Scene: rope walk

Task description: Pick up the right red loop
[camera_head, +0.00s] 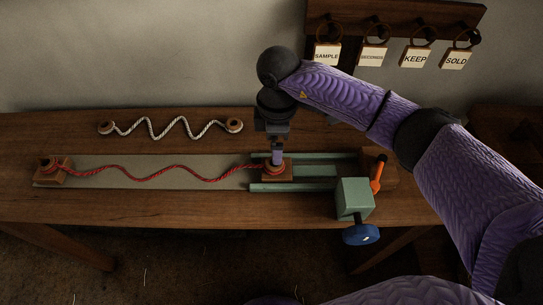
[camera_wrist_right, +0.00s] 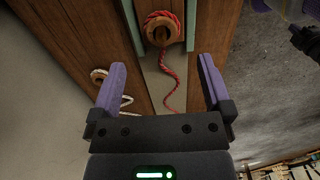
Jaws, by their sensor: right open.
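The right red loop (camera_head: 273,169) sits around a wooden peg on a small block at the right end of the grey board, and it also shows in the right wrist view (camera_wrist_right: 151,23). A red rope (camera_head: 150,171) runs wavy from it to the left red loop (camera_head: 48,164) on another block. My right gripper (camera_head: 277,158) is directly at the right loop in the head view. In the right wrist view my gripper (camera_wrist_right: 161,62) is open, with nothing between its fingers, and the loop lies beyond the fingertips. Contact cannot be judged. My left gripper is in neither view.
Green rails (camera_head: 310,187) flank the right block. A green box (camera_head: 353,197) with a blue handwheel (camera_head: 361,235) and an orange lever (camera_head: 377,175) stand right. A white rope (camera_head: 170,128) lies behind. Labelled tags (camera_head: 415,57) hang on a wall rack. The table's left front is clear.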

